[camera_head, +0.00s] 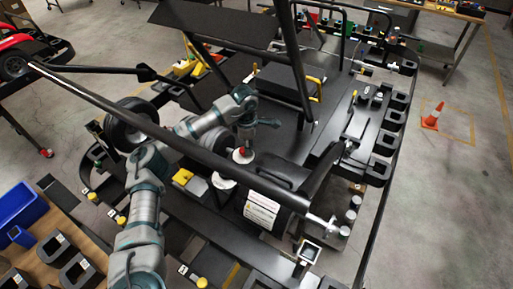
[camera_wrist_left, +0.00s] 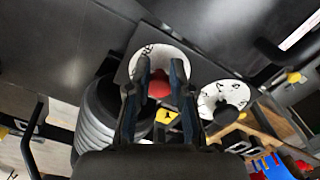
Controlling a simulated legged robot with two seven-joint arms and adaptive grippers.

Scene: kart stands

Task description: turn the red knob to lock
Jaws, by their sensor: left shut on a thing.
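The red knob (camera_head: 242,154) sits on the dark kart frame near the middle of the head view. In the left wrist view the red knob (camera_wrist_left: 159,86) stands in front of a white round dial plate (camera_wrist_left: 170,55) with black markings. My left gripper (camera_head: 245,146) reaches down onto the knob from above. In the left wrist view its two dark fingers (camera_wrist_left: 159,78) lie on either side of the knob and are shut on it. The fingers hide part of the knob and the dial, so I cannot read the knob's setting. My right gripper is not in view.
A second white dial with a black knob (camera_wrist_left: 226,108) is beside the red one. A yellow block (camera_head: 183,177) and a white label plate (camera_head: 261,210) are close by. A thick black bar (camera_head: 185,148) crosses near my arm. A blue bin (camera_head: 20,212) stands at left.

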